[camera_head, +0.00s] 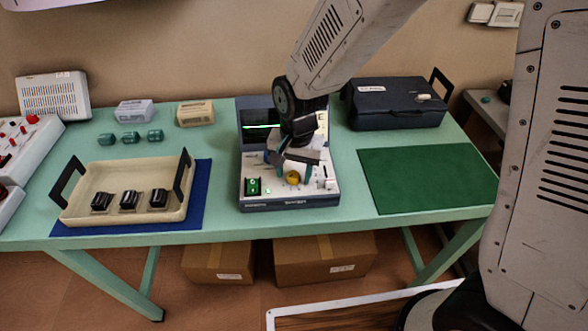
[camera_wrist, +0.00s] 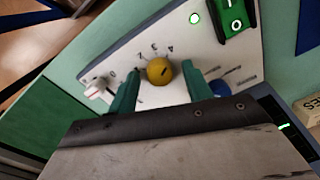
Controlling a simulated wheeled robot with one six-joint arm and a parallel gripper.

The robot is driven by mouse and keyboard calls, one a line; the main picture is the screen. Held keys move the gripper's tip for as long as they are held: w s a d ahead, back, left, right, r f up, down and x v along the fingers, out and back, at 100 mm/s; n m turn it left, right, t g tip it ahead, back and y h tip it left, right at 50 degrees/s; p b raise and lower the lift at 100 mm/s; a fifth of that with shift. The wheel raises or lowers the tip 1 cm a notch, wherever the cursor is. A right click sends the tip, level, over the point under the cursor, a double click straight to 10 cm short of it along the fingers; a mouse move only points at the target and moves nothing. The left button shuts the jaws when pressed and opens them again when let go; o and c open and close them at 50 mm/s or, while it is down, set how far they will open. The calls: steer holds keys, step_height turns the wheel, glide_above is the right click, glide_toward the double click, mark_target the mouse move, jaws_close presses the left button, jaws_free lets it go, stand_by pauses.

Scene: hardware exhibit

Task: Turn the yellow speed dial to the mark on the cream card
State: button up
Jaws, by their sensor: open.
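The yellow speed dial (camera_head: 293,177) is on the sloped front panel of the control device (camera_head: 290,203) in the middle of the table. In the wrist view the dial (camera_wrist: 159,71) shows a dark pointer line, with printed numbers around it. My gripper (camera_head: 296,170) is over the panel at the dial. In the wrist view its two green fingers (camera_wrist: 158,90) are open, one on each side of the dial, with a visible gap to it on the left. Contact on the right side cannot be told. I cannot make out the cream card for certain in either view.
A green lit rocker switch (camera_head: 253,187) is left of the dial, and a white slider (camera_wrist: 98,88) is on its other side. A cream tray (camera_head: 88,210) with black parts stands left. A dark case (camera_head: 395,104) is behind a clear green mat (camera_head: 425,180) on the right.

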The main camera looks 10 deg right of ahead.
steer(key=c, duration=1)
